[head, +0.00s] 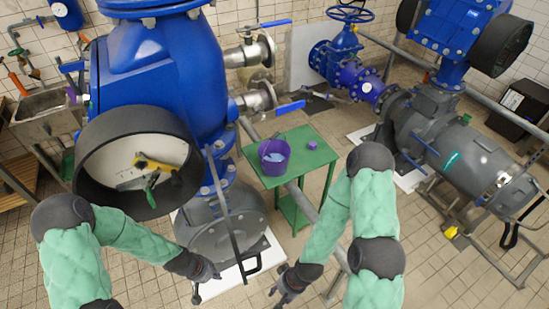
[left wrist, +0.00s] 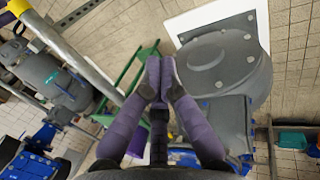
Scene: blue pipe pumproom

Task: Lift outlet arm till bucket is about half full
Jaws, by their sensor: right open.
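A purple bucket (head: 273,158) stands on a small green table (head: 322,156) in the middle of the head view. Something pale blue shows inside it; I cannot tell whether it is water. Two metal valves with blue lever handles (head: 264,24) stick out from the big blue housing above the table. I cannot tell which part is the outlet arm. My left gripper (head: 204,291) hangs low in front of the housing, away from the bucket; in the left wrist view (left wrist: 160,68) its fingertips meet with nothing between them. My right gripper (head: 283,294) is open and empty, below the table.
A small purple block (head: 311,144) lies on the table. A tall dark lever rod (head: 222,200) stands between my left gripper and the table. A grey pump (head: 455,150) stands at the right and a sink (head: 45,105) at the left. Tiled floor is free at the front.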

